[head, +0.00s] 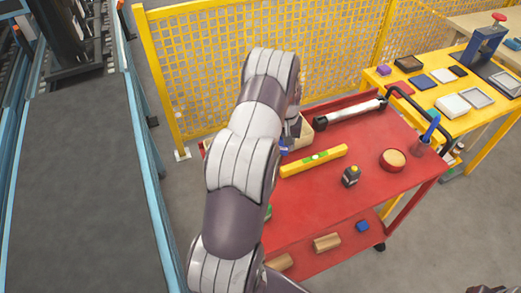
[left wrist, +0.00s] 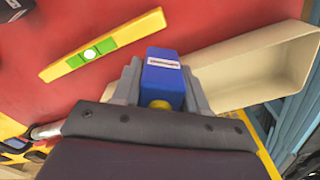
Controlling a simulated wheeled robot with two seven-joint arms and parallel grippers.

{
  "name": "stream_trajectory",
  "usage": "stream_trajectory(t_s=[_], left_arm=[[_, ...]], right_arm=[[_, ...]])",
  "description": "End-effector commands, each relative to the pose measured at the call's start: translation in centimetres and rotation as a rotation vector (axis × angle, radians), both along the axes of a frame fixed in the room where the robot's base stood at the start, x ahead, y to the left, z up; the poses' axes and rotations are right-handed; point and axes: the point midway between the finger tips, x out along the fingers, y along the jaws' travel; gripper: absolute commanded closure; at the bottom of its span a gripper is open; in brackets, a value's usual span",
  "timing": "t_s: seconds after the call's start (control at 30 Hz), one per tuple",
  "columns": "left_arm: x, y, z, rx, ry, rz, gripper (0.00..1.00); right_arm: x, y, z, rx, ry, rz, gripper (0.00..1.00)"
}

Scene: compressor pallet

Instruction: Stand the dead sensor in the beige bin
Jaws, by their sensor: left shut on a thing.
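The sensor is a blue block (left wrist: 163,72) with a white label and a yellow part at its lower end. My left gripper (left wrist: 162,86) is shut on it, with a grey finger on each side. In the head view the blue sensor (head: 284,148) shows just below the gripper (head: 291,138), over the cart top. The beige bin (head: 306,132) is mostly hidden behind my left arm. In the left wrist view the open, empty-looking bin (left wrist: 308,68) lies just right of the sensor. The sensor appears outside the bin; its height above the cart is unclear. My right gripper is not in view.
A yellow level (head: 314,161) lies on the red cart (head: 334,196) near the gripper. A small black-and-yellow item (head: 351,176), a round tin (head: 392,160) and a white-and-black tube (head: 349,113) are also there. A yellow mesh fence (head: 215,75) stands behind.

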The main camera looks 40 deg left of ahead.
Motion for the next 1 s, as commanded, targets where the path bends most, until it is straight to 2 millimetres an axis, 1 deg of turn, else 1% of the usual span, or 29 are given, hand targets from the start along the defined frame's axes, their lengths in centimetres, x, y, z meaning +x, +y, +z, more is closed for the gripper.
stream_trajectory(t_s=[0.03, 0.1, 0.2, 0.3, 0.4, 0.5, 0.57, 0.7, 0.77, 0.9, 1.0], left_arm=[[-0.7, 2.6, -0.2, 0.001, -0.004, 0.085, 0.92], [-1.5, 5.4, 0.0, 0.001, -0.006, 0.193, 0.92], [-2.5, 8.2, 0.4, 0.000, -0.006, 0.318, 0.92], [-3.0, 10.1, 1.1, -0.002, -0.007, 0.426, 0.92], [-2.5, 10.3, 2.2, -0.007, -0.004, 0.511, 0.92], [-2.9, 10.0, 1.8, -0.018, 0.018, 0.564, 0.92], [-3.0, 9.9, 0.8, -0.021, 0.025, 0.579, 0.92], [-2.9, 9.9, -2.2, -0.020, 0.022, 0.584, 0.92], [-2.9, 9.9, -3.2, -0.020, 0.021, 0.583, 0.92], [-2.9, 9.8, -5.9, -0.020, 0.022, 0.582, 0.92], [-2.9, 9.9, -7.5, -0.019, 0.020, 0.581, 0.92]], right_arm=[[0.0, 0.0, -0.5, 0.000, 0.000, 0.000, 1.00], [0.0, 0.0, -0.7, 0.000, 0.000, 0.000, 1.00], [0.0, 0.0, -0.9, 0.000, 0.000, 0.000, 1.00], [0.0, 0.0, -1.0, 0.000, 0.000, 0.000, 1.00], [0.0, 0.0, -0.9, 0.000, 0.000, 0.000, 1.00], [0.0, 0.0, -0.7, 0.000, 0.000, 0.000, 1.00], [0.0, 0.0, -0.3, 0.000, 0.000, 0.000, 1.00], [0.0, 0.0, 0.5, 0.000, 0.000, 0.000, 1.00], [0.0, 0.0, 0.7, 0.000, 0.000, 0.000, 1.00], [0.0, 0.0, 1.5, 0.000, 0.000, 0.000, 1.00], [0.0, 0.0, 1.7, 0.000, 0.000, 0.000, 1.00]])
